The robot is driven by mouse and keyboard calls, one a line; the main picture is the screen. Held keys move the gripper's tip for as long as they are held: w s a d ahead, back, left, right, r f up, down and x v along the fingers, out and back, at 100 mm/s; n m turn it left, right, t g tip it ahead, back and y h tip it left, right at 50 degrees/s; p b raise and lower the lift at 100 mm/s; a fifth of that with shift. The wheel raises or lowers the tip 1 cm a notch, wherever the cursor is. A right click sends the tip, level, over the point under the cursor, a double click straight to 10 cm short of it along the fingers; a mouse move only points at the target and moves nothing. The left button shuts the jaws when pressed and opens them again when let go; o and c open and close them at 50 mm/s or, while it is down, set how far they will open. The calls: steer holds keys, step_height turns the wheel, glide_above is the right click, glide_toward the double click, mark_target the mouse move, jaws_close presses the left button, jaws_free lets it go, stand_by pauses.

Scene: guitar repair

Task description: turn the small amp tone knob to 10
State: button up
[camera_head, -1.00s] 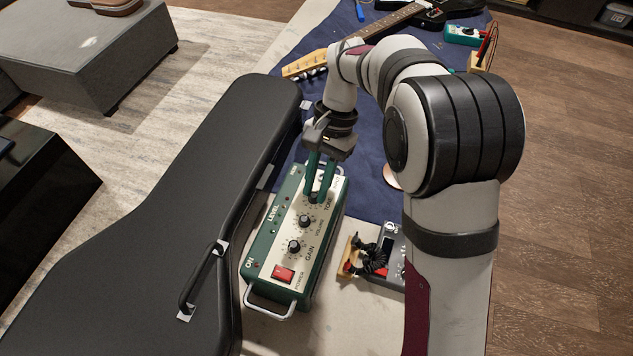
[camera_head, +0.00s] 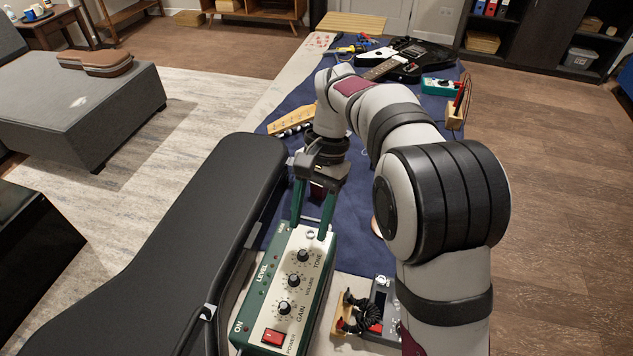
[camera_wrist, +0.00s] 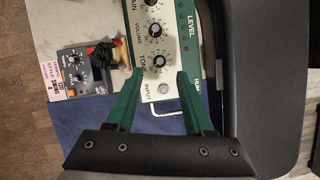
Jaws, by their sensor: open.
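The small amp (camera_head: 255,290) is a green box with a cream panel, standing beside the guitar case. Its black tone knob (camera_head: 303,255) is the farthest of three knobs, beyond the volume knob (camera_head: 293,280) and gain knob (camera_head: 284,307). My gripper (camera_head: 311,232) is open and empty, its two green fingers spread at the amp's far end. In the wrist view, the tone knob (camera_wrist: 159,61) shows uncovered just ahead of the fingertips (camera_wrist: 160,75), apart from them in the picture. The knob's exact setting is too small to read.
A black guitar case (camera_head: 190,235) lies close along the amp's left. A grey pedal (camera_head: 380,300) and a coiled black cable (camera_head: 358,315) lie to its right. A guitar (camera_head: 415,62) and a green meter (camera_head: 440,87) lie farther back on the blue mat (camera_head: 283,107).

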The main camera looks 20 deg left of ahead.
steer(key=a+v, duration=0.1)
steer(key=v, duration=0.9)
steer(key=shift+w+d+r, duration=0.2)
steer(key=shift+d+r, duration=0.05)
steer(key=shift+d, duration=0.25)
